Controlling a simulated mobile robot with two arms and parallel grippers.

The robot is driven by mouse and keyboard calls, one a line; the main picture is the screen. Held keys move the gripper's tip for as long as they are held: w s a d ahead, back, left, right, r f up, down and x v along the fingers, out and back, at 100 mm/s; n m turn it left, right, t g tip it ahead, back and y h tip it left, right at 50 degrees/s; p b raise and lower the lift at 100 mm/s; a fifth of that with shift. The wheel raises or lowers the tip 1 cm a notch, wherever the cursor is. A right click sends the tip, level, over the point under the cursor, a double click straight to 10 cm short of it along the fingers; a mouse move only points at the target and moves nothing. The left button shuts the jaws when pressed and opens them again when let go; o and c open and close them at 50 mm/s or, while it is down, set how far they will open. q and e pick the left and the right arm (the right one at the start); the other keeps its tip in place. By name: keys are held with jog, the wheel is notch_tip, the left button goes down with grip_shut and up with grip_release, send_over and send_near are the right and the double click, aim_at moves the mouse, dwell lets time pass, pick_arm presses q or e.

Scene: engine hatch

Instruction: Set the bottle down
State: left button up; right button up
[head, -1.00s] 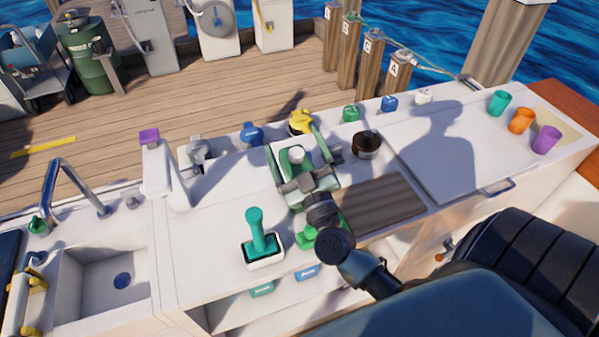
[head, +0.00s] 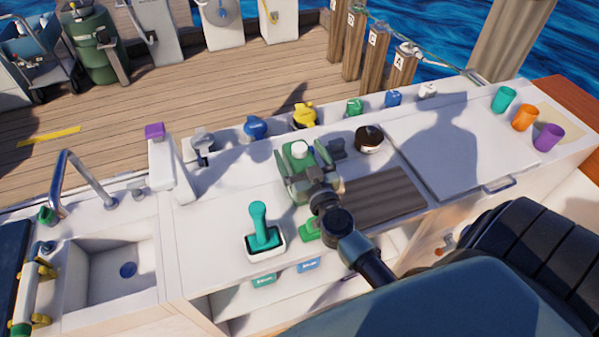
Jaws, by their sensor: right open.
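The green bottle with a white cap (head: 299,150) appears to stand upright on the white counter (head: 215,215), left of the dark round pot. Its lower part is hidden by my right gripper (head: 305,165). The gripper is open, with its fingers at or close to the bottle's sides; I cannot tell if they touch it. My left gripper is not in view.
A teal-handled tool in a white holder (head: 263,238) and a green item (head: 310,229) are near the counter's front. A dark slatted board (head: 382,194) lies to the right, below the dark pot (head: 369,139). A sink (head: 113,270) is at left.

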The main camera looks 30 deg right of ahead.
grip_shut()
jog(key=shift+w+r, duration=0.15)
jog(key=shift+r, duration=0.05)
jog(key=shift+r, duration=0.1)
